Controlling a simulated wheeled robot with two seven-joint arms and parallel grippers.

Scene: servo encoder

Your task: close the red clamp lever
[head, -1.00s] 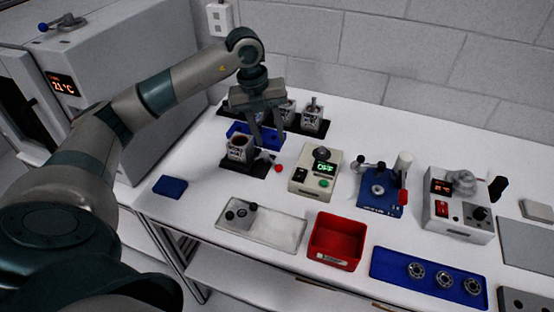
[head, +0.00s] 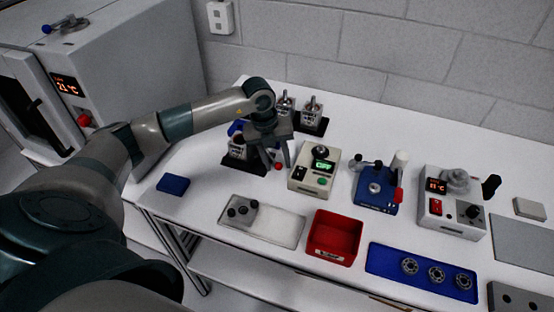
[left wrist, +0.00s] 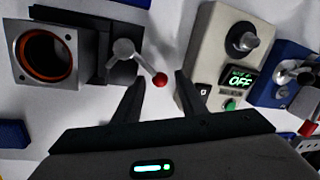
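The clamp lever is a grey metal arm (left wrist: 138,60) with a red ball knob (left wrist: 160,80), on a black base (left wrist: 95,42) beside a square metal housing (left wrist: 45,55) with a dark round bore. In the left wrist view the knob lies between and just beyond the two fingertips of my left gripper (left wrist: 158,82), which is open. No contact with the knob shows. In the head view my left gripper (head: 277,165) is above the table beside the housing (head: 237,148), with the red knob (head: 278,167) by the fingers. My right gripper is not in view.
A beige box (head: 314,170) with an OFF display stands close right of the lever. A blue fixture (head: 375,190), a red bin (head: 335,236) and a grey tray (head: 280,226) are nearby. A blue block (head: 173,184) lies at left.

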